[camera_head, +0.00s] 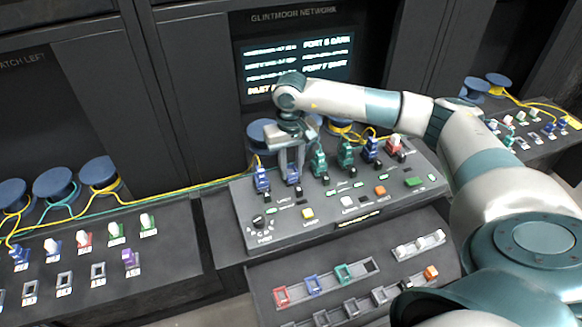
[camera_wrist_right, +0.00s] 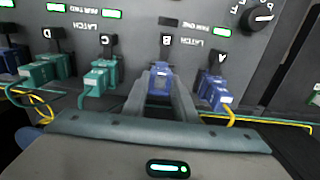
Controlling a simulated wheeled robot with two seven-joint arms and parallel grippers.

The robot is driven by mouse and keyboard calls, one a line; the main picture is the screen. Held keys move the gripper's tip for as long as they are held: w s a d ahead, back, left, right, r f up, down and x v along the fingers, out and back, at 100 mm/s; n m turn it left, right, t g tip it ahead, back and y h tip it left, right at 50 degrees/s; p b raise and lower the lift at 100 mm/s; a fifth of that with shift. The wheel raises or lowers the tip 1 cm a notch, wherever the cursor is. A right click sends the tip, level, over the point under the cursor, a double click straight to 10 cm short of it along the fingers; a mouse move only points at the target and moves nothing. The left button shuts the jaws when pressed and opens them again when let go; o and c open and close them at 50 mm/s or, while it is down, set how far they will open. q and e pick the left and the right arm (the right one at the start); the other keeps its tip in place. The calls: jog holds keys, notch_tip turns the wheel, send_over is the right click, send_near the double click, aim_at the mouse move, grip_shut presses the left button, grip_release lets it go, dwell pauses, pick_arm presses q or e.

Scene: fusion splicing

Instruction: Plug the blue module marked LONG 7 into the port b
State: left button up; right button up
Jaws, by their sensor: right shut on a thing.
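My right gripper (camera_head: 291,172) points down at the sloped console and is shut on a blue module (camera_head: 293,177). In the right wrist view the blue module (camera_wrist_right: 160,77) sits between the two fingers of my right gripper (camera_wrist_right: 162,92), in line with the label B (camera_wrist_right: 166,39). It looks upright at port b (camera_wrist_right: 163,62); the fingers and module hide the port opening, so I cannot tell how deep it sits. The module's marking is too small to read. My left gripper is not in view.
A blue module with a yellow cable (camera_wrist_right: 215,90) stands close beside, at A. Teal modules (camera_wrist_right: 97,77) stand on the other side. Small black latch levers (camera_wrist_right: 166,20) line the console. A left panel (camera_head: 110,245) holds several modules; a lower tray (camera_head: 345,285) holds coloured frames.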

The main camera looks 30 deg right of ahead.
jog(key=o, duration=1)
jog(key=shift+c, duration=0.2)
jog(key=shift+r, duration=0.1)
jog(key=shift+r+b, duration=0.3)
jog(key=shift+r, duration=0.25)
notch_tip(320, 180, up, 16)
jog(key=b, duration=0.5)
jog(key=shift+r, duration=0.1)
